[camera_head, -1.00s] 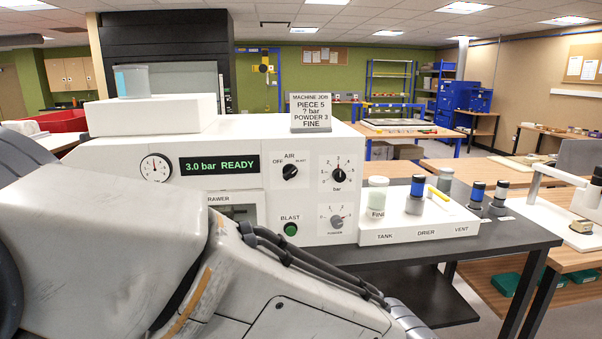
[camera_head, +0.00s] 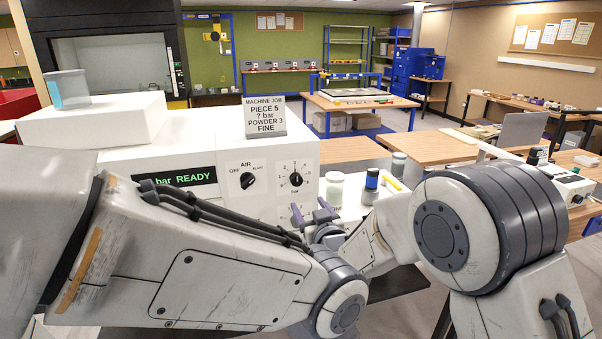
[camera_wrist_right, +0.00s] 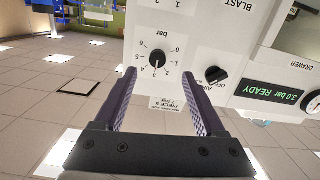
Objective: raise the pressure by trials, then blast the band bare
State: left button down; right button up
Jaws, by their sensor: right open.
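The white blasting machine (camera_head: 215,160) stands ahead. Its display reads 3.0 bar READY in the right wrist view (camera_wrist_right: 272,98); in the head view the figure is covered. The bar knob (camera_head: 296,180) points at about 3. In the wrist view that knob (camera_wrist_right: 157,58) shows upside down, just beyond and between my fingertips. My right gripper (camera_head: 315,213) is open and empty in front of the panel. The AIR knob (camera_head: 247,181) is left of the bar knob. The job card (camera_head: 265,118) reads PIECE 5, ? bar, POWDER 3, FINE. My left gripper is out of view.
A pale jar (camera_head: 334,189) and a blue-banded bottle (camera_head: 371,186) stand right of the panel. My arms cover the drawer, the BLAST button and most of the powder dial in the head view. Wooden benches (camera_head: 440,148) stand behind, with open floor around them.

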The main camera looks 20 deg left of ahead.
aim_at(297, 182)
jog(key=shift+t, duration=0.4)
jog(key=p+x, duration=0.1)
jog(key=x, duration=0.2)
jog(key=p+x, duration=0.2)
jog(key=x, duration=0.1)
jog(key=r+p+x, duration=0.1)
jog(key=x, duration=0.2)
jog(key=shift+w+a+p, duration=0.2)
jog(key=shift+w+p, duration=0.1)
jog(key=shift+p, duration=0.1)
jog(key=shift+w+a, duration=0.4)
jog(key=shift+w, duration=0.1)
grip_shut()
jog(key=shift+f, duration=0.1)
